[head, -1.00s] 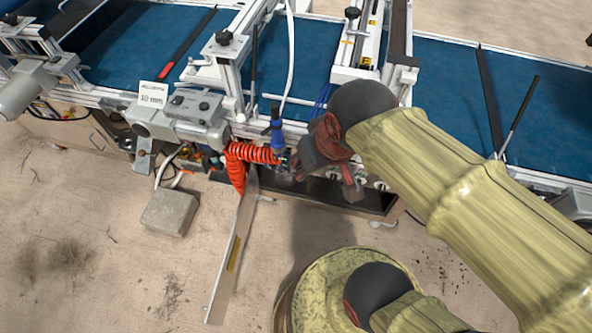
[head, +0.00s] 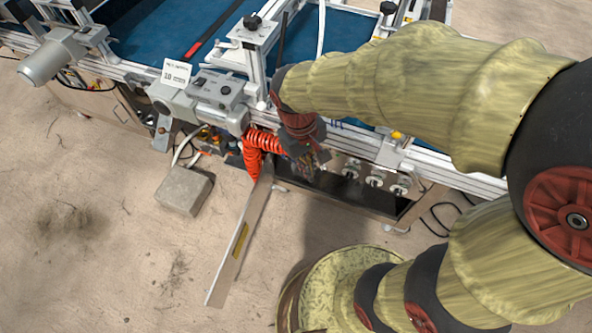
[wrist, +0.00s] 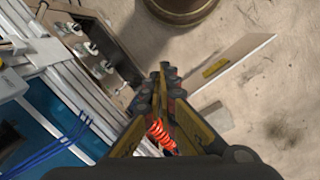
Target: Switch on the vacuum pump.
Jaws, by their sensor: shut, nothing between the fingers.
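My gripper (head: 308,168) is shut and empty. In the head view it points down in front of the machine, beside the orange coiled hose (head: 262,148). In the wrist view its closed fingertips (wrist: 165,72) lie over the bare floor edge by the machine, and part of the coiled hose (wrist: 160,134) shows behind them. I cannot identify the vacuum pump or its switch for certain. A grey control box with dark buttons (head: 216,90) sits on the machine's frame, left of my gripper. Several round silver fittings (head: 375,178) line the low dark panel to the right.
The blue conveyor belt (head: 150,28) runs behind the aluminium frame. A long metal plate (head: 238,245) juts out from the machine, and a grey block (head: 183,190) lies on the floor. The sandy floor in front is mostly clear.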

